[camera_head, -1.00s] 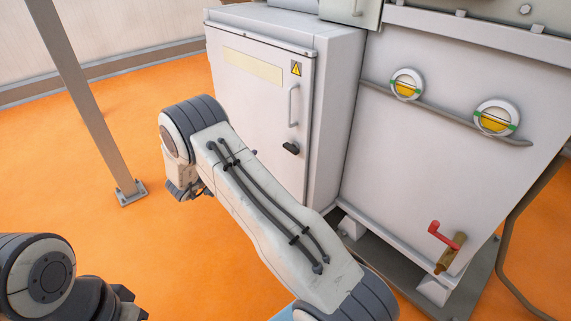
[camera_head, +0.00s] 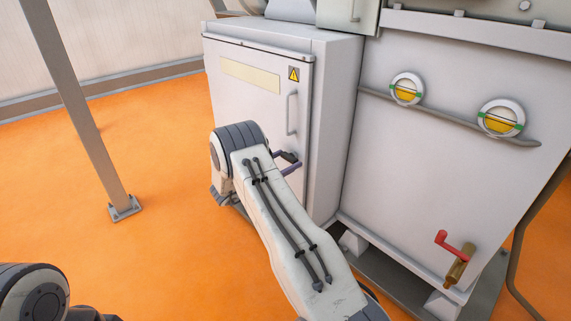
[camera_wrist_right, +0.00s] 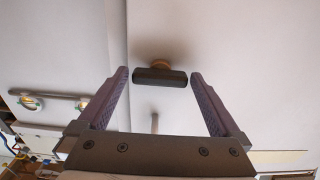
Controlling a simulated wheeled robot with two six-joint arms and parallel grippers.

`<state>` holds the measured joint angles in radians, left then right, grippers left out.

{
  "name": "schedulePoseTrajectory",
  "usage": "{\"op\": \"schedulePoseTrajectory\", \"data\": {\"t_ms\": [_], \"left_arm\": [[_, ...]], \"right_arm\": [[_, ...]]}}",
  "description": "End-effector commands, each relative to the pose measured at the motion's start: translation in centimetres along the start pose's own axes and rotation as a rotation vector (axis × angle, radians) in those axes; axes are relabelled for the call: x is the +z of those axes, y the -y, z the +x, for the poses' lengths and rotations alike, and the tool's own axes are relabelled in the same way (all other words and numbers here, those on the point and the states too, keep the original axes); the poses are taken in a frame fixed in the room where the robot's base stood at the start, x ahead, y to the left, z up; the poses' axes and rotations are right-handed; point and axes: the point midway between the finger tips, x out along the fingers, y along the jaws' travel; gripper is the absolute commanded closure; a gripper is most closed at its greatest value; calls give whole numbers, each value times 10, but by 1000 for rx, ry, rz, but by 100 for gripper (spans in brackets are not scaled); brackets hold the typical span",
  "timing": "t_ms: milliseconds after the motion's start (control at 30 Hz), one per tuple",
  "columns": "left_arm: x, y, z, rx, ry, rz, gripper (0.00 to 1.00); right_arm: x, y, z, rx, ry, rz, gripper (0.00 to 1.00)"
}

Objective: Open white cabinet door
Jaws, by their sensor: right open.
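The white cabinet (camera_head: 338,115) stands at the upper middle of the head view with its door (camera_head: 250,108) shut. The door carries a pale vertical handle (camera_head: 291,113) and, below it, a small black latch knob (camera_head: 289,156). My right gripper (camera_head: 288,162) is at the knob, partly hidden by my right arm. In the right wrist view, my right gripper (camera_wrist_right: 160,74) is open, with one purple finger on each side of the black knob (camera_wrist_right: 160,77). Gaps show between fingers and knob. Part of my left arm shows at lower left; its gripper is not visible.
A large grey-white machine panel (camera_head: 440,170) with two round gauges (camera_head: 406,89) and a red-handled valve (camera_head: 455,244) stands right of the cabinet. A grey post (camera_head: 85,110) rises at left. Orange floor (camera_head: 150,160) is clear between post and cabinet.

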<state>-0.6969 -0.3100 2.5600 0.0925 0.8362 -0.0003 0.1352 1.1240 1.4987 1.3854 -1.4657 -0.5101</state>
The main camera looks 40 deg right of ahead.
Motion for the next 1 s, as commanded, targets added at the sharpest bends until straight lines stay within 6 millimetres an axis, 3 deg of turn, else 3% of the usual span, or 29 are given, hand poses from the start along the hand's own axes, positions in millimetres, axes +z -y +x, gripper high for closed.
{"op": "schedulePoseTrajectory", "data": {"t_ms": [267, 300, 500, 567, 1000], "left_arm": [[0, 0, 1, 0, 0, 0, 50], [0, 0, 1, 0, 0, 0, 50], [0, 0, 1, 0, 0, 0, 50], [0, 0, 1, 0, 0, 0, 50], [-1, -1, -15, 0, 0, 0, 50]], "right_arm": [[-1, 0, 2, -1, 0, 1, 0], [-1, 0, 2, -1, 0, 1, 4], [-1, 0, 2, -1, 0, 1, 80], [-1, 0, 2, -1, 0, 1, 100], [-4, 0, 2, -1, 0, -84, 100]]}}
